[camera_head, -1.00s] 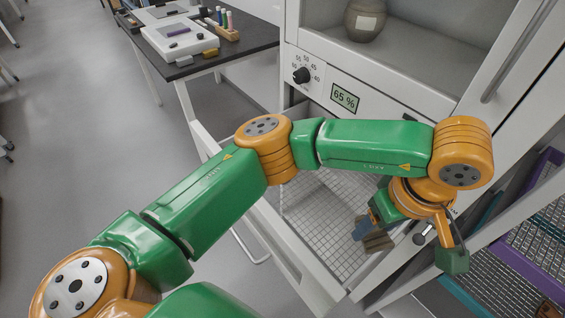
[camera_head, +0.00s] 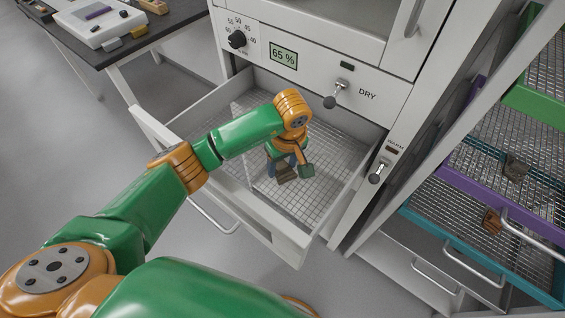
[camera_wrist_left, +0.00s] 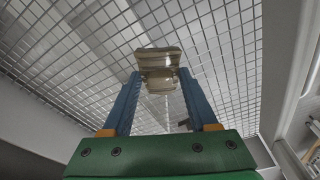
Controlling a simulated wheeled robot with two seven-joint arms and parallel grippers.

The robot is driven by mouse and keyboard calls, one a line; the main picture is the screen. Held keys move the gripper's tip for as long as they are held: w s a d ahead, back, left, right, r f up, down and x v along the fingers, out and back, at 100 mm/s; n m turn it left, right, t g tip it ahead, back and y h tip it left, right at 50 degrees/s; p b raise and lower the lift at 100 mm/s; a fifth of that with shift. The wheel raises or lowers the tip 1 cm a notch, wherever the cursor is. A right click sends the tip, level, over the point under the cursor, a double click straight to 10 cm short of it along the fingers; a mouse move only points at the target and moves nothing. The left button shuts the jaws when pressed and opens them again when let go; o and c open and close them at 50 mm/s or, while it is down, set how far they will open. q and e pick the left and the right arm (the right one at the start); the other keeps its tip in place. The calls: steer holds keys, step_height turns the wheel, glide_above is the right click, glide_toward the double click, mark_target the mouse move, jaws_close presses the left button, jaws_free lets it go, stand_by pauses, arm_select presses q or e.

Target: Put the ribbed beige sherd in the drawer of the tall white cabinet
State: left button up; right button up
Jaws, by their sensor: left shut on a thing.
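The ribbed beige sherd (camera_wrist_left: 158,68) is between the fingertips of my left gripper (camera_wrist_left: 160,84) in the left wrist view, with wire mesh behind it. In the head view the sherd (camera_head: 286,174) shows as a small brownish piece below my left wrist. My left gripper (camera_head: 276,168) is shut on it, inside the outline of the open drawer (camera_head: 234,196) of the tall white cabinet (camera_head: 350,72). The drawer has a wire mesh floor. Whether the sherd touches the mesh I cannot tell. My right gripper is not in view.
A rack at the right holds mesh trays, one purple-edged (camera_head: 468,192), one teal-edged (camera_head: 470,255) and one green-edged (camera_head: 535,105), with sherds on some. A dark table (camera_head: 135,35) stands at the upper left. The cabinet front carries a knob, a 65 % display and levers.

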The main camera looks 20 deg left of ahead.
mark_target(286, 176)
arm_select(q)
steer(key=shift+f, duration=0.2)
steer(key=o, duration=1.4)
steer(key=shift+r, duration=0.1)
steer(key=shift+r, duration=0.3)
step_height(286, 176, up, 12)
steer(key=s+d, duration=0.1)
steer(key=shift+s+d+f+p, duration=0.15)
steer(key=shift+d+f+p, duration=0.1)
steer(key=shift+p, duration=0.15)
